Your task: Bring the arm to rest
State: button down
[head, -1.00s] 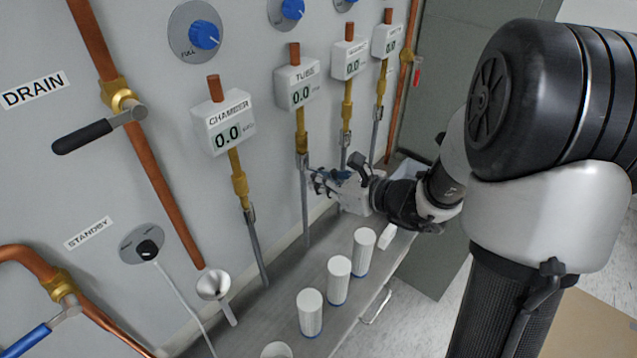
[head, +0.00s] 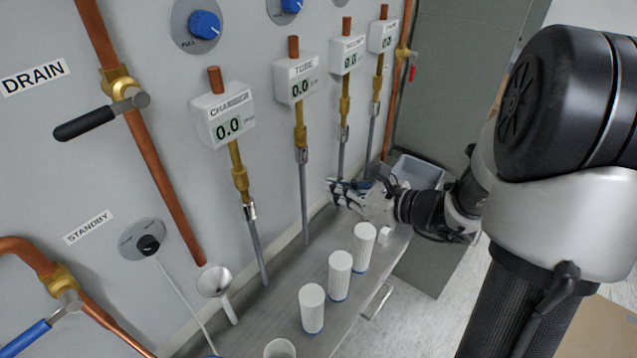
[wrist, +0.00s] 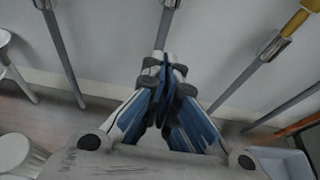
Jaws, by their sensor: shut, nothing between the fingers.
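My gripper (head: 338,190) is over the grey shelf, in front of the wall of gauges and pipes in the head view. Its fingers are shut and empty; in the wrist view the fingertips (wrist: 165,68) meet in the middle. They point toward a thin grey tube (wrist: 166,30) on the wall. Whether they touch it cannot be told, but they look apart in the head view. My arm reaches in from the right.
White cylinders (head: 339,275) stand in a row on the shelf (head: 262,318). A funnel (head: 214,282) is at the left. Gauge boxes (head: 223,115) and hanging tubes line the wall. A grey bin (head: 418,172) stands beyond my gripper. A drain valve handle (head: 88,126) sticks out at the left.

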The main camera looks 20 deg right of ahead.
jog(key=v, duration=0.5)
jog(key=s+a+r+n+g+p, duration=0.1)
jog(key=s+a+r+n+g, duration=0.2)
jog(key=s+a+n+g, duration=0.8)
jog(key=s+d+r+n+t+h, duration=0.1)
jog(key=s+n+h, duration=0.3)
jog(key=n, duration=0.5)
jog(key=s+d+r+n+t+h, duration=0.2)
jog(key=s+n+t+h, duration=0.1)
jog(key=n, duration=0.5)
jog(key=s+h, duration=0.1)
jog(key=s, duration=0.1)
jog(key=shift+s+d+n, duration=0.35)
jog(key=shift+n, duration=0.05)
